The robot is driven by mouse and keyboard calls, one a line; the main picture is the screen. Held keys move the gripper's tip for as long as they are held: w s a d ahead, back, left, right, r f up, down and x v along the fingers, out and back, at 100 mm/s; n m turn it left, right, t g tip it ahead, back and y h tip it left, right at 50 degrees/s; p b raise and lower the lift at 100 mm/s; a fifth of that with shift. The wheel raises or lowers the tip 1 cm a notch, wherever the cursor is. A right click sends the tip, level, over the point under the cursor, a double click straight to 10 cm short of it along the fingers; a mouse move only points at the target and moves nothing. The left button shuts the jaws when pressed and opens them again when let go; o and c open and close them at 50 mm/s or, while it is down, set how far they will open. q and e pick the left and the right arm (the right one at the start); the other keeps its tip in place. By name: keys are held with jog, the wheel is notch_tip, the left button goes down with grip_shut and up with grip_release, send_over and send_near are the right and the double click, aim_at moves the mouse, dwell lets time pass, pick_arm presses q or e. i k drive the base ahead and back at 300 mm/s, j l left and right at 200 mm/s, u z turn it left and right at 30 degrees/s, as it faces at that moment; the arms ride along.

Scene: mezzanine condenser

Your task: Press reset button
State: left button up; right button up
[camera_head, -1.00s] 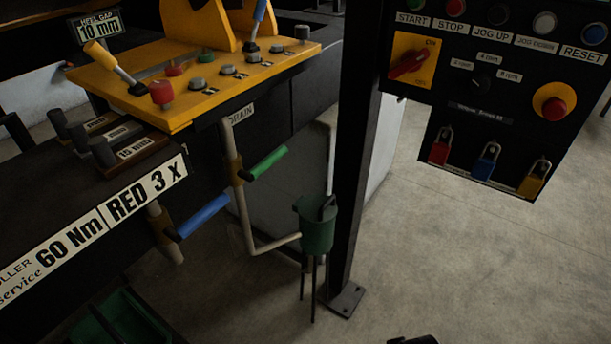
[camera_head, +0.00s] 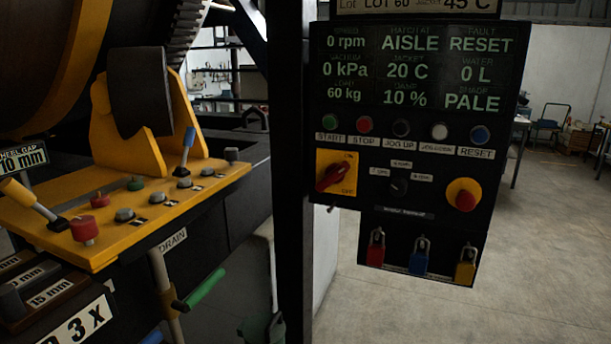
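The reset button is a blue round button (camera_head: 480,134) at the right end of the button row on the black control panel (camera_head: 345,125). A RESET label (camera_head: 476,154) sits just below it. The panel's display (camera_head: 412,68) reads 0 rpm, 0 kPa, 20 C, damp 10 %, and FAULT: RESET. Neither of my grippers is in view.
Also on the panel are green start (camera_head: 330,121), red stop (camera_head: 365,124), a red rotary switch (camera_head: 335,173) and a red emergency button (camera_head: 464,195). Padlocks (camera_head: 420,256) hang below. A black post (camera_head: 292,150) separates it from the yellow lever console (camera_head: 110,225). Floor at right is open.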

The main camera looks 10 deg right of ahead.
aim_at(480, 136)
jog(key=z, duration=1.3)
